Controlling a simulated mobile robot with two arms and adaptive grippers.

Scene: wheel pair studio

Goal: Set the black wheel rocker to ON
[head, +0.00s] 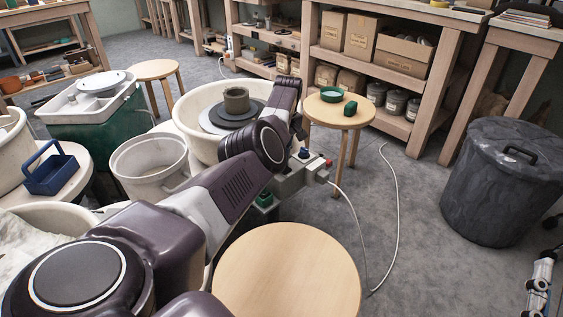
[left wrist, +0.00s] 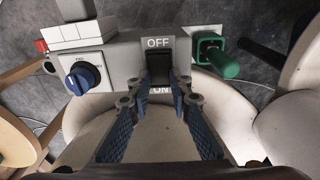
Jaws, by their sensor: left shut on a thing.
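The black wheel rocker (left wrist: 157,60) stands in a grey control box (left wrist: 120,55) in the left wrist view. The OFF label is at its upper end in the picture. The ON label (left wrist: 160,90) is at its lower end, partly covered. My left gripper (left wrist: 158,88) has its two blue-padded fingers at either side of the rocker's lower end and is shut on it. Which way the rocker is tilted I cannot tell. In the head view my left arm hides the rocker and most of the gripper. A silver part at the right edge looks like my right gripper (head: 540,285), seen edge-on.
Beside the rocker are a blue knob (left wrist: 83,77) and a green lever (left wrist: 217,60). A red button (head: 328,163) sits on the box end.

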